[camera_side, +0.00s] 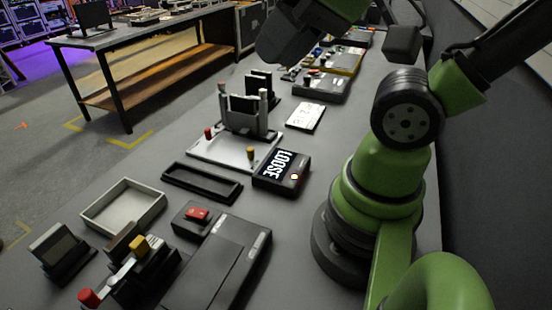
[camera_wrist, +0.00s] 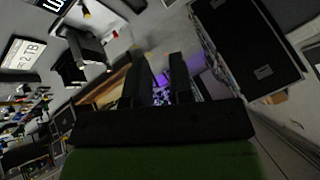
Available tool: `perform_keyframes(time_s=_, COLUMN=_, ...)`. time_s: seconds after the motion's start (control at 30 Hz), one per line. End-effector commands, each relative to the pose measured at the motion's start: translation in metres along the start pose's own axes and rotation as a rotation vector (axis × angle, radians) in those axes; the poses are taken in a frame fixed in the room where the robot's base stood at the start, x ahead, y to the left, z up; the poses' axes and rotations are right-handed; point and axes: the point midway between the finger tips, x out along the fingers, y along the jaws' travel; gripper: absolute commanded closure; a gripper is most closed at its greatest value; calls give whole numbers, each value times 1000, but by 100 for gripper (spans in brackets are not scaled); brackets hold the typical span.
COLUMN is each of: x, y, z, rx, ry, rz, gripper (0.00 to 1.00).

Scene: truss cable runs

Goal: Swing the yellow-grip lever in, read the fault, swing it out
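In the side view, a light plate (camera_side: 195,150) carries a dark two-post fixture (camera_side: 240,115), a red knob (camera_side: 208,133) and a yellow grip (camera_side: 250,153). Beside it, a black display box (camera_side: 270,183) shows "LOOSE" in white. In the foreground, a silver bar (camera_side: 122,270) has a yellow block (camera_side: 138,245) near one end and a red knob (camera_side: 88,298) at the other. I cannot tell for sure which yellow part is the lever's grip. My gripper (camera_wrist: 162,75) is open and empty, its two fingers apart in the wrist view, held above the bench away from both yellow parts.
A white card (camera_side: 305,117) lies behind the display box. Equipment boxes (camera_side: 320,88) stand farther back.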

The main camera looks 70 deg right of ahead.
Motion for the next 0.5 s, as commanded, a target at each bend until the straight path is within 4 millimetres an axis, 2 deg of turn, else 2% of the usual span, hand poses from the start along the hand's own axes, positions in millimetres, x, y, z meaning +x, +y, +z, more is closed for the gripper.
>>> perform_keyframes(time_s=0.03, x=1, y=0, z=-2, rx=15, ry=-7, rz=6, gripper=90)
perform_keyframes(time_s=0.1, x=4, y=2, z=-6, rx=53, ry=-26, rz=20, gripper=100)
perform_keyframes(time_s=0.27, x=19, y=10, z=-25, rx=227, ry=-106, rz=74, gripper=100)
perform_keyframes(time_s=0.5, x=54, y=43, z=-60, rx=595, ry=-245, rz=143, gripper=100)
